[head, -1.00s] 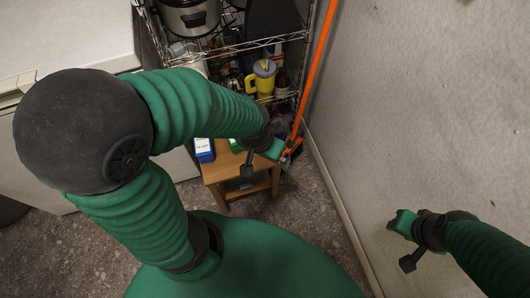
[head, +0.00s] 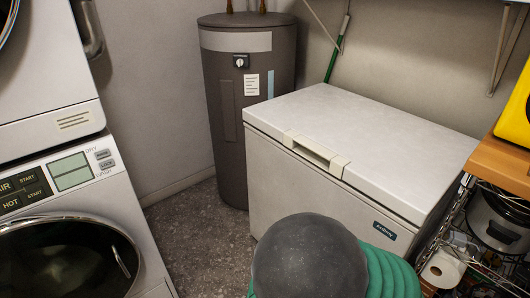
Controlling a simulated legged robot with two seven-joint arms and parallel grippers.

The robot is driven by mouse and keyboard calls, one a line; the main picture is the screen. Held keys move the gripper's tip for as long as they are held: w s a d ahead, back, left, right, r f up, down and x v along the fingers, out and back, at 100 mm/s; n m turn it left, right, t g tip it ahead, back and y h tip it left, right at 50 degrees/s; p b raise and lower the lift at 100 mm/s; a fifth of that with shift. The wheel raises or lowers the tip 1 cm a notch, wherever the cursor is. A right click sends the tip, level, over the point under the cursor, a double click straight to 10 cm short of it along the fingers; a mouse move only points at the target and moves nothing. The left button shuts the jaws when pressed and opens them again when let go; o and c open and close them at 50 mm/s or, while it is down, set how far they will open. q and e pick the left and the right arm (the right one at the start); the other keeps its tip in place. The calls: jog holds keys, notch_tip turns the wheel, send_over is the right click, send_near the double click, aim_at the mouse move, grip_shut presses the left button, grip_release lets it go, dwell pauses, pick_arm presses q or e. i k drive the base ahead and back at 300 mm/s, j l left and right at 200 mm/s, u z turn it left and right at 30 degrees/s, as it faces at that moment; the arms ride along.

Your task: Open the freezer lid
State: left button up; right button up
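The white chest freezer (head: 310,185) stands right of centre in the head view. Its lid (head: 375,125) is down and looks shut. A cream handle (head: 316,153) sits at the lid's front edge, left of the middle. Neither gripper shows now.
A grey water heater (head: 247,100) stands close by the freezer's left end. A stacked washer (head: 65,215) fills the left side. A wire shelf (head: 480,245) with a cooker (head: 498,220) stands at the right. Speckled floor (head: 195,235) is clear between washer and freezer.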

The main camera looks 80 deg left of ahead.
aim_at(406, 163)
jog(key=u, duration=2.25)
